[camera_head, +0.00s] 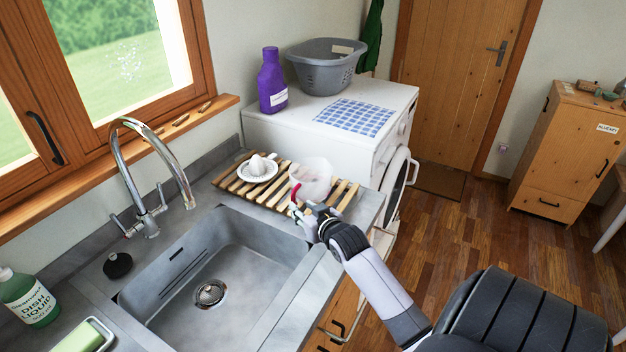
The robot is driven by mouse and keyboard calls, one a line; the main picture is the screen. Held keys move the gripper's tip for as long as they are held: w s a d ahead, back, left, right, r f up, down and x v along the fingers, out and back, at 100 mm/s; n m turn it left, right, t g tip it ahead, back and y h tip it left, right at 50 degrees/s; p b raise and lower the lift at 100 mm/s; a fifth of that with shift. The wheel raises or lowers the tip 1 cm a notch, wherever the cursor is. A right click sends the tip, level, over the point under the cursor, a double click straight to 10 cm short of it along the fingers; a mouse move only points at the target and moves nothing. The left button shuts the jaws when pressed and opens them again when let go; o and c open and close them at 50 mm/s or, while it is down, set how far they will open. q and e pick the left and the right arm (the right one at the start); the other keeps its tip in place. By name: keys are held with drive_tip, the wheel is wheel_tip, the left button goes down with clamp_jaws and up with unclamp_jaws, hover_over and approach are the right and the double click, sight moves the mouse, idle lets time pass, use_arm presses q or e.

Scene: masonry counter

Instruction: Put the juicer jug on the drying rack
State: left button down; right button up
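The juicer jug (314,178), a pale, cloudy tub, is over the right part of the wooden slatted drying rack (345,196). It looks upright; I cannot tell if it rests on the slats or hangs just above them. My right gripper (298,208) is at the jug's near left side, by a small red part that may be a handle or a fingertip. Its fingers are too small and overlapped to show whether they grip. The white juicer top with its reaming cone (258,168) sits on the rack's left part. My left gripper is out of view.
The steel sink (225,270) with its tall tap (150,170) lies left of my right arm. Dish liquid (32,298) and a sponge (82,338) stand at the lower left. A washing machine (345,150) behind the rack bears a purple bottle (272,82) and grey basket (325,68).

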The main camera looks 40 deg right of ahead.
drive_tip(key=v, duration=0.6)
drive_tip(key=shift+b, duration=0.3)
drive_tip(key=shift+s+f, duration=0.1)
